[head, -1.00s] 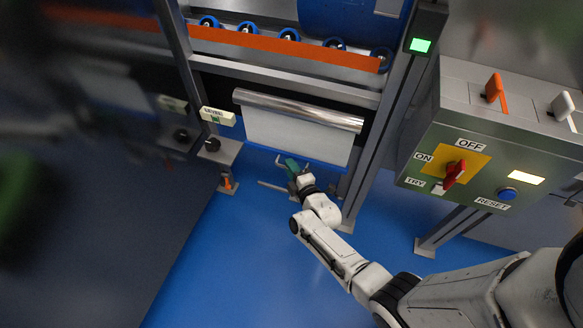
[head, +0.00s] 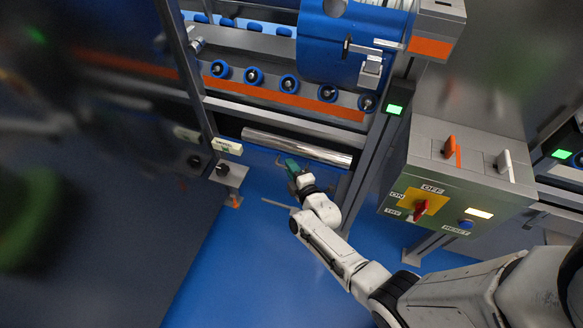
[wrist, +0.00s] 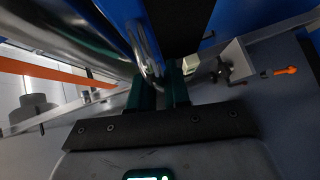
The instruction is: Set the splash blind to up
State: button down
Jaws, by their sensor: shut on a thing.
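The splash blind's silver roller (head: 297,148) lies across the frame below the orange-edged roller track. Almost no white sheet shows beneath it. My gripper (head: 293,166) is just under the roller. Its green fingers (wrist: 160,88) are shut on a metal loop handle (wrist: 147,62), which shows between them in the wrist view. A large shiny cylinder, apparently the roller, fills the upper left of the wrist view (wrist: 75,28). The exact grip contact is partly hidden by the fingers.
A grey control box (head: 465,170) with a red switch (head: 421,211) and levers is at right. A cream label (head: 228,146) and a small bracket (head: 229,174) are left of the blind. Blue floor is open below.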

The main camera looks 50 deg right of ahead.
jog(key=shift+r, duration=0.3)
jog(key=c, duration=1.2)
grip_release()
jog(key=p+v, duration=0.2)
jog(key=v, duration=0.8)
jog(key=shift+s+a+r, duration=0.1)
jog(key=shift+s+a, duration=0.1)
jog(key=shift+s, duration=0.1)
